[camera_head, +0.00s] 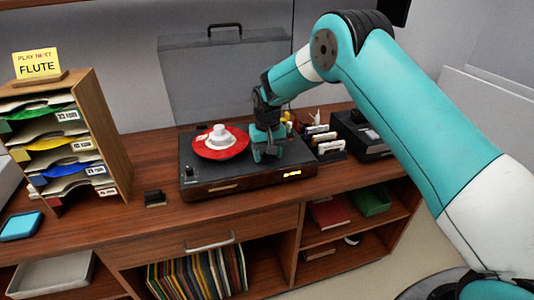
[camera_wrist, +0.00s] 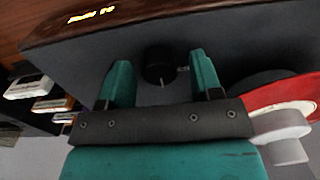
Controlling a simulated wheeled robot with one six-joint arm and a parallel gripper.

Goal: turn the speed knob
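The speed knob (camera_wrist: 158,66) is a small round black knob with a pale pointer mark, on the dark top of the record player (camera_head: 240,184). In the wrist view it lies between the two teal fingers of my gripper (camera_head: 267,154), with a gap on each side. My gripper is open and points down over the right part of the player. In the head view the gripper hides the knob. A red disc (camera_head: 208,150) with a white stepped piece (camera_head: 219,134) on it sits left of my gripper.
The player stands on a wooden cabinet top (camera_head: 120,225). A paper sorter (camera_head: 112,125) with a yellow FLUTE sign (camera_head: 37,65) stands at left. A small black block (camera_head: 155,198) lies left of the player. Small boxes (camera_head: 322,140) and a dark case (camera_head: 360,140) stand close at right.

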